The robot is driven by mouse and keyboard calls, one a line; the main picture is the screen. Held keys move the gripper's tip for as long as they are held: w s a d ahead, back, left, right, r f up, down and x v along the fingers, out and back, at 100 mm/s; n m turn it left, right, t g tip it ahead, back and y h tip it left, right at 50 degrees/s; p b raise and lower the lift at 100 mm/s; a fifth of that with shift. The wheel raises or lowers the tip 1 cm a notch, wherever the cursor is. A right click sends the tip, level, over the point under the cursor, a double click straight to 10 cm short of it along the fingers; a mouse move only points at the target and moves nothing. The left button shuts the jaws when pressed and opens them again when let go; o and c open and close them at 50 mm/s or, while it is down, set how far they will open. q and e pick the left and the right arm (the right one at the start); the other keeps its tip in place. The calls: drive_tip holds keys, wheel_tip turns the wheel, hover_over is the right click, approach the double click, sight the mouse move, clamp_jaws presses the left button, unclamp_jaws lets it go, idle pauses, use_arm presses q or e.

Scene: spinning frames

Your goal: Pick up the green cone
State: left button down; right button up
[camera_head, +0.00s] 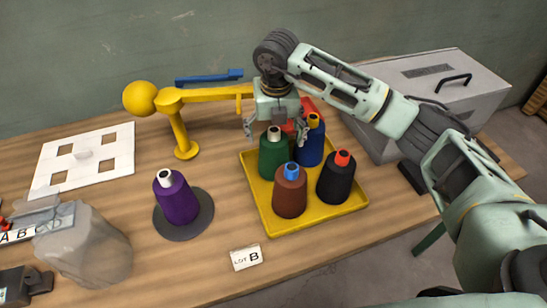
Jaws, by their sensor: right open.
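The green cone (272,158), with a cream tip, stands upright at the back left of the yellow tray (262,211). My right gripper (275,129) points down over it and is open. Its fingers are spread to the left and right of the cone's tip, and I cannot tell whether they touch it. The right finger partly covers the blue cone (311,148) behind. My left gripper is not in view.
A brown cone (290,194) and a black cone (336,180) stand in the tray's front. A purple cone (177,201) stands on a grey disc (202,222). A yellow post with arm (179,135) rises left of my gripper. A grey toolbox (430,100) stands right.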

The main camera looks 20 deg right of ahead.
drive_tip(key=f+p, duration=0.1)
drive_tip(key=f, duration=0.2)
drive_tip(key=w+f+p, duration=0.1)
drive_tip(key=f, duration=0.2)
drive_tip(key=shift+w+f, duration=0.15)
drive_tip(key=shift+f, duration=0.2)
drive_tip(key=c, duration=1.6)
drive_tip(key=shift+r, duration=0.1)
drive_tip(key=shift+c, duration=0.9)
drive_tip(key=shift+w+r, duration=0.1)
drive_tip(key=shift+r, duration=0.05)
